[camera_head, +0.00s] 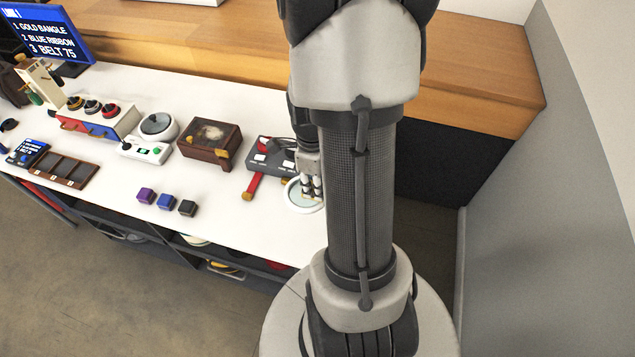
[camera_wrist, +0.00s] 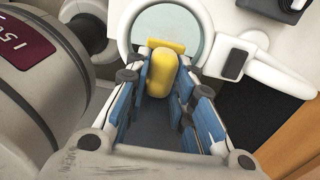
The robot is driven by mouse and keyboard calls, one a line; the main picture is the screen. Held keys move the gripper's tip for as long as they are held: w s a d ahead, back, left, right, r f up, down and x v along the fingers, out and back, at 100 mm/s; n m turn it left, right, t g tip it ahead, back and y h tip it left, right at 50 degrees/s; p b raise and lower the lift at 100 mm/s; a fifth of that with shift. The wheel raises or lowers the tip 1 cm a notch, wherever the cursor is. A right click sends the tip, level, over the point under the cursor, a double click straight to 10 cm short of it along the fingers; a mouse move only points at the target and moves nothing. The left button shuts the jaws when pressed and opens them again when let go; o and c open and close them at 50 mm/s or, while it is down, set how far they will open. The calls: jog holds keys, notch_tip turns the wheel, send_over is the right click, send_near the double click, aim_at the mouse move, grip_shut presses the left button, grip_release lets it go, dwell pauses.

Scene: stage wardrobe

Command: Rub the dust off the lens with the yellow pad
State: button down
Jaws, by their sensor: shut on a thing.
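The lens (camera_wrist: 150,24) is a pale grey-green disc in a white ring, at the top of the wrist view. In the head view the lens (camera_head: 299,203) lies near the right end of the white table, partly hidden by my gripper (camera_head: 312,188). In the wrist view my gripper (camera_wrist: 166,82) is shut on the yellow pad (camera_wrist: 159,80), its blue-lined fingers on both sides. The pad's flat far end overlaps the near part of the lens. I cannot tell whether they touch, and no separate dust specks are clear.
Left of the lens are a red-handled tool (camera_head: 252,187), a grey switch panel (camera_head: 264,152) and a brown box (camera_head: 209,140). Three small cubes (camera_head: 166,201) sit near the table's front edge. A wooden bench (camera_head: 220,38) runs behind; a grey wall (camera_head: 585,150) stands right.

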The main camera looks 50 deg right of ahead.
jog(key=shift+w+a, duration=0.35)
jog(key=shift+w, duration=0.5)
jog(key=shift+w+a, duration=0.35)
jog(key=shift+w, duration=0.5)
jog(key=shift+w+a, duration=0.35)
jog(key=shift+w, duration=0.5)
jog(key=shift+f, duration=0.1)
notch_tip(320, 180, up, 6)
jog(key=p, duration=0.4)
jog(key=shift+p, duration=0.3)
notch_tip(320, 180, up, 3)
jog(key=shift+r+p, duration=0.1)
jog(key=shift+p, duration=1.05)
